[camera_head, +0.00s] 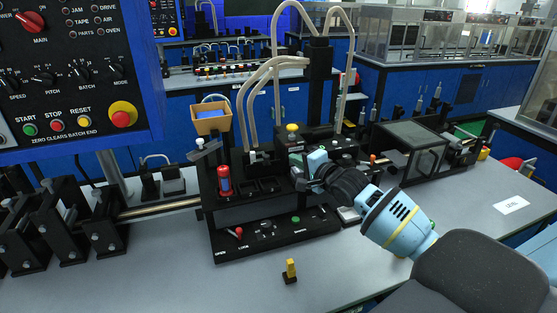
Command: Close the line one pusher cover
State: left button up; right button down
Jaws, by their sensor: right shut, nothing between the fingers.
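The line machine (262,212) stands mid-bench, a black block with a front panel of small knobs and a lever. I cannot tell for sure which part is the pusher cover. A small light blue block (316,160) shows on top of the machine, right at my right gripper's fingers; I cannot tell if it is part of the machine. My right gripper (312,178) reaches in from the right over the machine's right side, shut and empty. It hides part of the machine behind it. My left gripper is not in view.
A control panel (70,75) fills the upper left. A red cylinder (224,180) and a wooden-coloured box (211,118) stand at the machine's left. A dark clear-sided box (410,150) stands to the right. A small yellow-topped post (290,270) stands on the grey bench in front, with free room around it.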

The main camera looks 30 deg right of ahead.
jog(key=shift+w+a+f, duration=0.1)
jog(key=shift+w+f, duration=0.1)
jog(key=shift+w, duration=1)
jog(key=shift+w+a+f, duration=0.1)
jog(key=shift+w+a, duration=0.65)
jog(key=shift+a, duration=0.2)
jog(key=shift+w+a+f, duration=0.25)
jog(key=shift+w+a, duration=0.25)
jog(key=shift+a, duration=0.05)
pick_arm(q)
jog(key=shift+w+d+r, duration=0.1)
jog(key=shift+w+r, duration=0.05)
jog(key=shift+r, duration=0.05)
